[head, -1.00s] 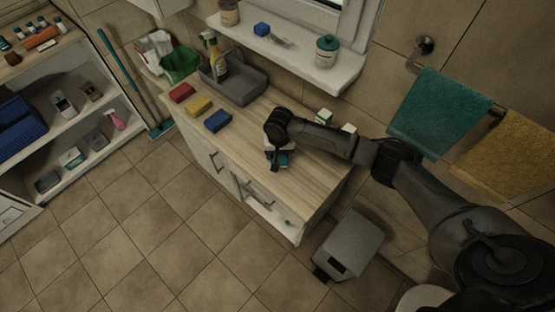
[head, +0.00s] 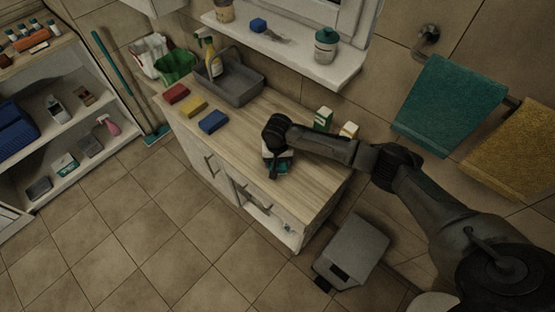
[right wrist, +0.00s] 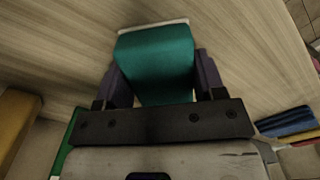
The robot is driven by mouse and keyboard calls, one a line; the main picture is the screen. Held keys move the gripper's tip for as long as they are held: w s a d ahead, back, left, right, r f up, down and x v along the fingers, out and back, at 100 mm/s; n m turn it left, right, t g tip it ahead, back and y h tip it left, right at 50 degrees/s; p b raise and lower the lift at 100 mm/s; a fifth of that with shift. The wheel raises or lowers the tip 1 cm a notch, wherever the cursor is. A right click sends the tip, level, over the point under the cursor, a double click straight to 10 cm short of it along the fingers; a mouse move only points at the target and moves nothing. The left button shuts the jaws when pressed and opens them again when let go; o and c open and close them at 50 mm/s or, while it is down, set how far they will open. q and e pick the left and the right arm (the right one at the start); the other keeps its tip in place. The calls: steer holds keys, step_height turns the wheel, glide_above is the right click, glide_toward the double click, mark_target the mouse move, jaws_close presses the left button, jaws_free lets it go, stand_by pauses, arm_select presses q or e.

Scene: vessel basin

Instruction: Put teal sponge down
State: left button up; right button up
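The teal sponge (right wrist: 157,62) sits between the two fingers of my right gripper (right wrist: 162,80) in the right wrist view, with a pale strip along its far edge. The fingers appear to press on both its sides. In the head view the right gripper (head: 276,168) is low over the front right part of the wooden counter (head: 240,140), and a little of the sponge (head: 284,168) shows beside the fingers. I cannot tell whether the sponge touches the counter. My left gripper is not in view.
Red (head: 176,93), yellow (head: 194,107) and blue (head: 213,122) sponges lie left of my gripper. A grey caddy (head: 240,88) with a spray bottle stands behind them. A green-white box (head: 323,118) and a yellowish box (head: 348,131) stand behind my arm. Bare counter lies around the gripper.

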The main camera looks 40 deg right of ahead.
steer(key=o, duration=0.4)
steer(key=shift+o, duration=0.2)
steer(key=shift+r, duration=0.2)
steer(key=shift+r+p, duration=0.85)
steer(key=shift+p, duration=0.05)
step_height(320, 180, up, 10)
steer(key=p, duration=1.2)
steer(key=shift+r, duration=0.15)
